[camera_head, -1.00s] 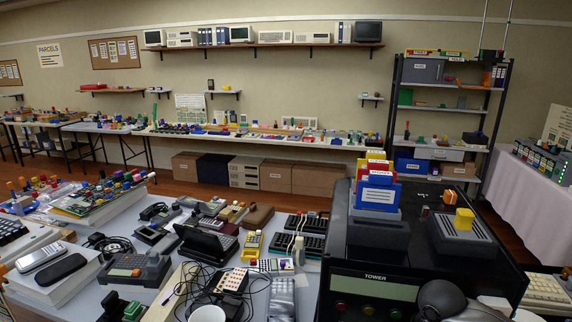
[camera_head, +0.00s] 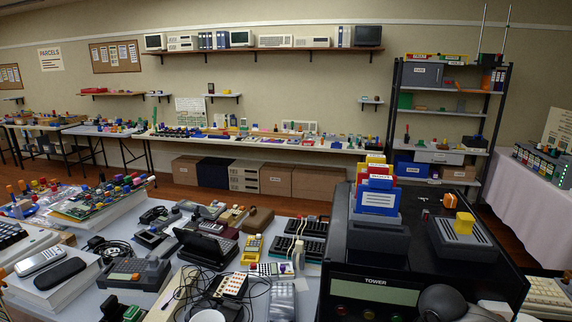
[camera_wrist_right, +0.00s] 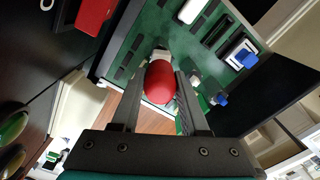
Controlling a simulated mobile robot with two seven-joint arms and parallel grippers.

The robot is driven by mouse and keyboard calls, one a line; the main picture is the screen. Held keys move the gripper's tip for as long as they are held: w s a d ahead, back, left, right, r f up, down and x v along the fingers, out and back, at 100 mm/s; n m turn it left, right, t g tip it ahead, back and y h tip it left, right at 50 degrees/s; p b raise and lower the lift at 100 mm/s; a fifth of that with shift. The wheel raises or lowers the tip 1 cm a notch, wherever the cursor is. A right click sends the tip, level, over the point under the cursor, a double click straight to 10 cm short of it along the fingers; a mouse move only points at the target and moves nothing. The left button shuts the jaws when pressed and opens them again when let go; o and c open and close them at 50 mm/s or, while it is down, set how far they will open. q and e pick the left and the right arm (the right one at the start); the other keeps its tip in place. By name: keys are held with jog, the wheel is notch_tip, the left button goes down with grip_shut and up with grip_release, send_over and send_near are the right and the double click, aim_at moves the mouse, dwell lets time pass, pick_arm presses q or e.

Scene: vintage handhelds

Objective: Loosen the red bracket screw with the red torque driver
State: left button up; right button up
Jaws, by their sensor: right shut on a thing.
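My right gripper (camera_wrist_right: 158,88) is in the right wrist view, with its two dark fingers closed on a rounded red handle (camera_wrist_right: 160,82), which looks like the red torque driver. The handle is seen end-on, so its shaft and tip are mostly hidden; a pale part shows just beyond it. Beyond the fingers is a green panel (camera_wrist_right: 138,48) with dark slots. I cannot make out the red bracket screw in either view. My left gripper is in neither view, and the right gripper does not show clearly in the head view.
In the wrist view, a white and red piece (camera_wrist_right: 190,10) and a blue and white piece (camera_wrist_right: 241,54) are at the panel; a red object (camera_wrist_right: 94,14) is upper left. In the head view, a black tower unit (camera_head: 375,281) stands beside a crowded table of handhelds, with little free room.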

jog(key=shift+r+p, duration=0.85)
jog(key=shift+r, duration=0.1)
grip_shut()
dwell(0.3)
jog(key=shift+r+p, duration=3)
jog(key=shift+r, duration=0.45)
